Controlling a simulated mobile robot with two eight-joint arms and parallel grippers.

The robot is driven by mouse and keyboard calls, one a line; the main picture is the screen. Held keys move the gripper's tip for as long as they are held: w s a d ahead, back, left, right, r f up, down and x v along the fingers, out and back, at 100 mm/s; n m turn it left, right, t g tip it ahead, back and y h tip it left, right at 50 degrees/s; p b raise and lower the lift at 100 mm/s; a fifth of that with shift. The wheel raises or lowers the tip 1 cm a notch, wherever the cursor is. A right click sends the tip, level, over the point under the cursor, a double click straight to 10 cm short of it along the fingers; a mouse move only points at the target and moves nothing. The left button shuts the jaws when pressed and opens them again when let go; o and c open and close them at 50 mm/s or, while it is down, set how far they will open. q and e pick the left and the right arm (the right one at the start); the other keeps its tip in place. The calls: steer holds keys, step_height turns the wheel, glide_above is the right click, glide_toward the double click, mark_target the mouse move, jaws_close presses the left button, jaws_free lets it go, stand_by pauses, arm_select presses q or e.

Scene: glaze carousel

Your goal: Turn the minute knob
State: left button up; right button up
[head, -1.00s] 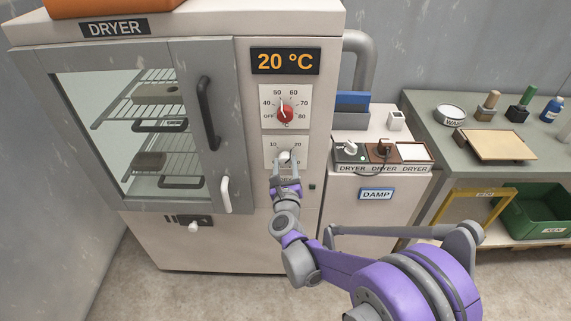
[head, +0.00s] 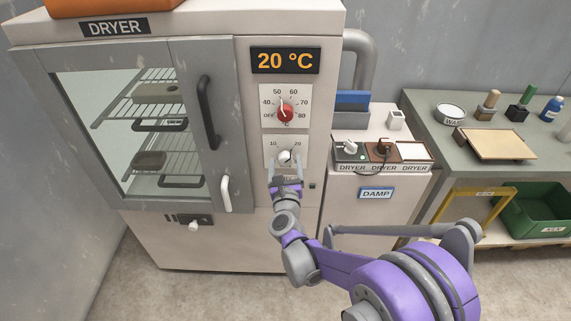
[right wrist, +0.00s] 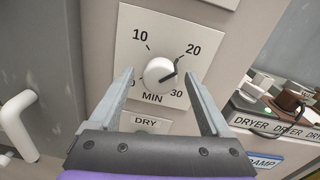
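The minute knob (head: 284,157) is a small round white knob on a white dial plate on the dryer's front, below the red temperature knob (head: 285,112). In the right wrist view the minute knob (right wrist: 160,74) has a dark pointer aimed up and right, a little past the 20 mark toward 30. My right gripper (head: 284,160) is open in front of the dial. In the right wrist view its fingers (right wrist: 160,76) stand wide apart at the left and right of the knob, with gaps on both sides. My left gripper is not in view.
The dryer door (head: 220,120) is shut, with a dark handle (head: 208,113) and a white lever (head: 225,194) left of the dial. The display (head: 285,61) reads 20 °C. A DAMP cabinet (head: 365,210) stands to the right, with small switch boxes on top.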

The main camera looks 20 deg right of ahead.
steer(key=v, duration=1)
steer(key=shift+s, duration=0.4)
steer(key=shift+a, duration=0.1)
steer(key=s+a+r+n+g+y+p, duration=0.2)
steer(key=s+a+r+n+y, duration=0.15)
steer(key=n, duration=0.75)
steer(key=s+a+r+n+g+y+p, duration=0.1)
steer(key=s+a+r+n+y+p, duration=0.2)
steer(key=n, duration=0.7)
steer(key=s+d+f+n+g+h+p, duration=0.1)
steer(key=s+d+n+g, duration=0.3)
steer(key=s+n, duration=0.4)
steer(key=s+d+f+n+g+h+p, duration=0.1)
steer(key=s+d+f+n+g+p, duration=0.2)
steer(key=s+n, duration=0.5)
steer(key=s+d+f+g, duration=0.1)
steer(key=d+g, duration=0.1)
steer(key=shift+s+d, duration=0.4)
steer(key=shift+f, duration=0.1)
